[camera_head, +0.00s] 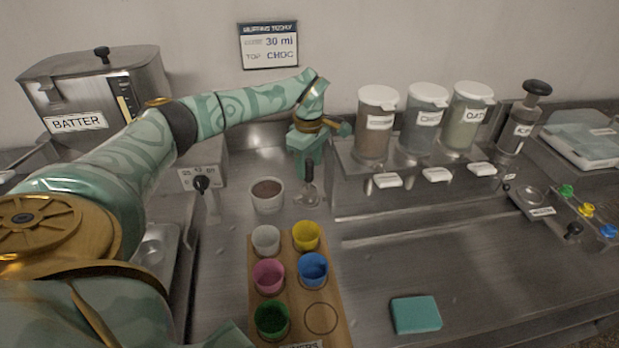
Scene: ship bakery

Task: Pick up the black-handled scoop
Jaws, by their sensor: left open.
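The black-handled scoop (309,174) stands upright on the steel counter, its black handle up and its metal part (307,199) low, just right of a small cup. My left gripper (307,168) points down from above at the handle. Its jaws are open around or just behind the handle; I cannot tell which, and the far finger is partly hidden. My right gripper is not in view.
A cup of brown stuff (267,194) is close on the left. A wooden board (338,335) with several coloured cups lies in front. A steel rack (345,190) with lidded canisters stands right. A teal block (416,314) lies front right. The counter between is clear.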

